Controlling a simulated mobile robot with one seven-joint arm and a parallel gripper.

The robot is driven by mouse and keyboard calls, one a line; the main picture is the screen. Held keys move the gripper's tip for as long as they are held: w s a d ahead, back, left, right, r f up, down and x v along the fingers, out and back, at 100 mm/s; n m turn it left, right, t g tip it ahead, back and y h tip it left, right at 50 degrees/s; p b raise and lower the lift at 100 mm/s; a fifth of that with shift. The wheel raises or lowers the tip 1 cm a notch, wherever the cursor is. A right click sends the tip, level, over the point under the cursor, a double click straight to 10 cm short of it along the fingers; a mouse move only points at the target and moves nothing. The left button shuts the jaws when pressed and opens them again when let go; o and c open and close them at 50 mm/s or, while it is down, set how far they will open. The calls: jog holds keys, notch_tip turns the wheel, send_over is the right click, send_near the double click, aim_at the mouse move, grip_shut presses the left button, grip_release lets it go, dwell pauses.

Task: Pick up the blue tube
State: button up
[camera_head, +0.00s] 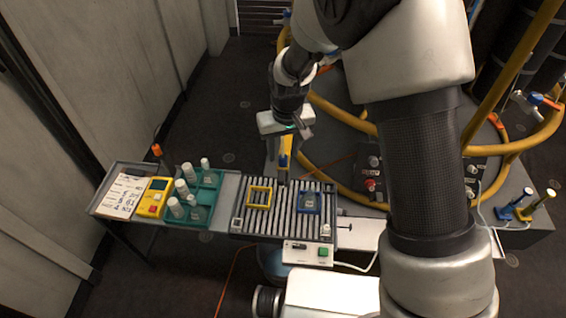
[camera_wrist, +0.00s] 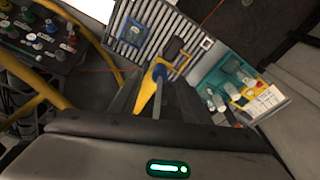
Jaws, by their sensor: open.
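My gripper is open and points down, above and behind the slatted tray (camera_head: 285,228). I cannot tell whether the blue piece is between the fingers or touching them. Its lower end is hard to make out.
The slatted tray bears a yellow frame (camera_head: 250,197) and a blue frame (camera_head: 300,207). Left of it are a teal rack (camera_head: 207,207) with several white bottles, a yellow meter (camera_head: 153,198) and a paper sheet (camera_head: 122,193). Yellow hoops (camera_head: 350,118) and a dark control box stand to the right.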

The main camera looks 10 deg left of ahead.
notch_tip(320, 180, down, 2)
jog(key=shift+w+a+f, duration=0.1)
jog(key=shift+w, duration=0.05)
jog(key=c, duration=1)
jog(key=shift+c, duration=0.2)
